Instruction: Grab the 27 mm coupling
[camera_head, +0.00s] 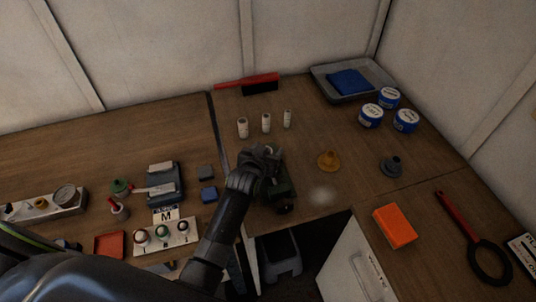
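Two flanged, coupling-like pieces stand on the right table: a brass-coloured one (328,159) and a dark grey one (391,166). I cannot read a size on either, so I cannot tell which is the 27 mm coupling. My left gripper (264,153) reaches in over the table's left part, left of the brass piece and apart from it. Its fingers are small and dark, and whether they are open or shut is unclear. My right gripper is out of view.
Small white cylinders (266,122) stand beyond my gripper. A red brush (247,82), a grey tray (319,84) with a blue cloth (349,82) and blue-white tins (370,115) lie behind. An orange block (394,226) is at front right. The wood around the brass piece is mostly clear.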

